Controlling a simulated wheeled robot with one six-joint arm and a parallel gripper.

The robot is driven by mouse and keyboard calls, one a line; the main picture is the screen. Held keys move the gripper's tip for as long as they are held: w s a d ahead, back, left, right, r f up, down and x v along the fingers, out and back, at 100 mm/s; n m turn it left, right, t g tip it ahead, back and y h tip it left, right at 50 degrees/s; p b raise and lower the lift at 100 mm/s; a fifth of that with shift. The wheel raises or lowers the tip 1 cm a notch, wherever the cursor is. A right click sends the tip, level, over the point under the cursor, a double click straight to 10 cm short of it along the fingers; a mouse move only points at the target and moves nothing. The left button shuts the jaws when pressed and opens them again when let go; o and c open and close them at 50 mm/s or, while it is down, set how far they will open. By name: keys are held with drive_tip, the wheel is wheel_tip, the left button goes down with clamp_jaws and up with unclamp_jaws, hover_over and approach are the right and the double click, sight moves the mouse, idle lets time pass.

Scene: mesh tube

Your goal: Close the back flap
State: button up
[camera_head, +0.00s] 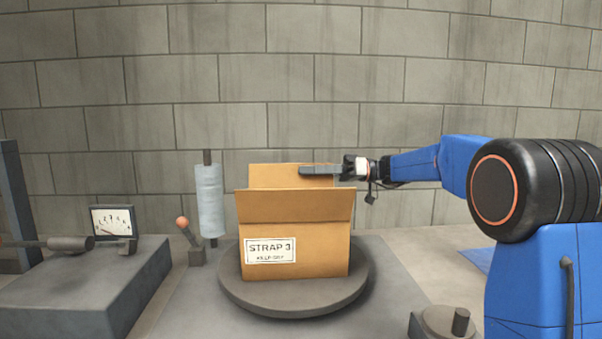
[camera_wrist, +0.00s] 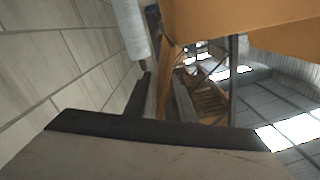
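An open cardboard box (camera_head: 320,250) with a "STRAP 3" label stands on a round grey turntable (camera_head: 290,304). Its back flap (camera_head: 272,176) stands up behind the opening. Its front flap (camera_head: 295,205) is also raised and hides the inside of the box. My gripper (camera_head: 304,171) reaches in from the right, level with the upper part of the back flap and overlapping its right half. I cannot tell whether it touches the flap. Brown cardboard (camera_wrist: 245,18) fills the upper right of the wrist view.
A wrapped roll (camera_head: 210,200) on a post and an orange-knobbed lever (camera_head: 186,232) stand left of the box. The roll also shows in the wrist view (camera_wrist: 130,28). A gauge (camera_head: 113,221) sits farther left. A block wall (camera_head: 300,90) is behind.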

sight(292, 179)
drive_tip(key=shift+a, duration=1.25)
drive_tip(key=shift+c, duration=0.3)
clamp_jaws()
